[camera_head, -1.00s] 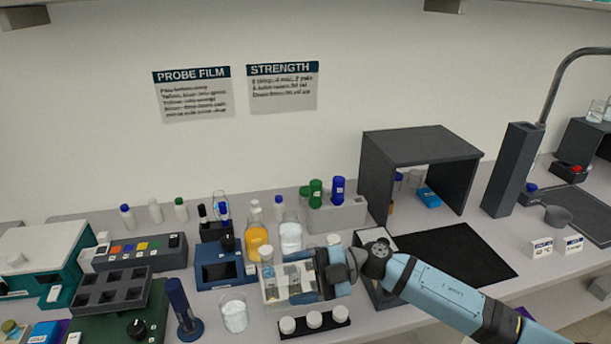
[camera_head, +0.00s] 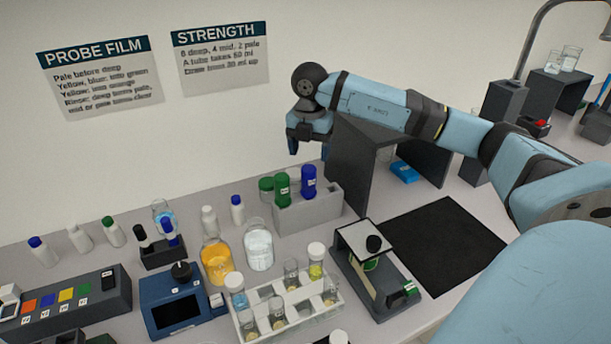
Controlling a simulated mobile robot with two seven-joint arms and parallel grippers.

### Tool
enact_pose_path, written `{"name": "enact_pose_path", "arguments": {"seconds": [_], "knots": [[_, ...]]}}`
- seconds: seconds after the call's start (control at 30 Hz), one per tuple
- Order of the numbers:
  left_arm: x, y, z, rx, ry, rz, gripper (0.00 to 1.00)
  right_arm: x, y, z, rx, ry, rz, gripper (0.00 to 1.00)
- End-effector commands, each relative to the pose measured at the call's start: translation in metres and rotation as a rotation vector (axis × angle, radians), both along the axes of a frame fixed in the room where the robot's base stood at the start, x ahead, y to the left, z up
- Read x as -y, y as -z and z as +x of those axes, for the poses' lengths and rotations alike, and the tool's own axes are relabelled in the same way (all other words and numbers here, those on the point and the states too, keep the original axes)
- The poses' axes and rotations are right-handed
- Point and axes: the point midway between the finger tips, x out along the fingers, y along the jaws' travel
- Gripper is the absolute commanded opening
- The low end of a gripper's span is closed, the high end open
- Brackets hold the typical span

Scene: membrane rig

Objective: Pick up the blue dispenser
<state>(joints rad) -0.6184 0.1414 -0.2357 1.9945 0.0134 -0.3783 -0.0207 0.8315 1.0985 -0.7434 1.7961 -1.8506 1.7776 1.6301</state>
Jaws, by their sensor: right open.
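The blue dispenser (camera_head: 308,184) stands upright in a grey holder (camera_head: 318,211), to the right of two green ones (camera_head: 282,188). My right gripper (camera_head: 308,150) is in the air above the blue dispenser in the picture, pointing down. It is open, with nothing seen between its fingers, and apart from the dispenser. The dispenser's lower part is hidden in the holder. My left gripper is out of view.
A dark grey hood (camera_head: 362,165) stands close right of the holder. A flask of orange liquid (camera_head: 217,262), a clear flask (camera_head: 258,247) and a white tube rack (camera_head: 254,325) stand in front. The black mat (camera_head: 440,245) is bare.

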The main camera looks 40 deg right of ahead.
Motion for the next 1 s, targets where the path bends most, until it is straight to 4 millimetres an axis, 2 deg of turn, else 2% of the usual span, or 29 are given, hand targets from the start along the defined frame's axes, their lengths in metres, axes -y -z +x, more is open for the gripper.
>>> {"name": "enact_pose_path", "arguments": {"seconds": [0.1, 0.43, 0.7, 0.97, 1.0], "knots": [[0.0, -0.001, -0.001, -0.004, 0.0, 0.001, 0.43, 0.0, 0.022, -0.001, -0.004, -0.002, 0.001, 0.7], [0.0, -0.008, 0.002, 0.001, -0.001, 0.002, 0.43, -0.001, 0.051, 0.0, -0.003, -0.002, 0.003, 0.7], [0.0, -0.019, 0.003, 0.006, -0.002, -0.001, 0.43, 0.0, 0.089, 0.0, -0.001, -0.003, 0.003, 0.7], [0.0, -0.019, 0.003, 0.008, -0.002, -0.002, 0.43, 0.0, 0.094, 0.0, 0.001, -0.003, 0.003, 0.7], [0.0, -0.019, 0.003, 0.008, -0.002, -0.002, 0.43, 0.0, 0.094, 0.0, 0.001, -0.003, 0.003, 0.68]]}}
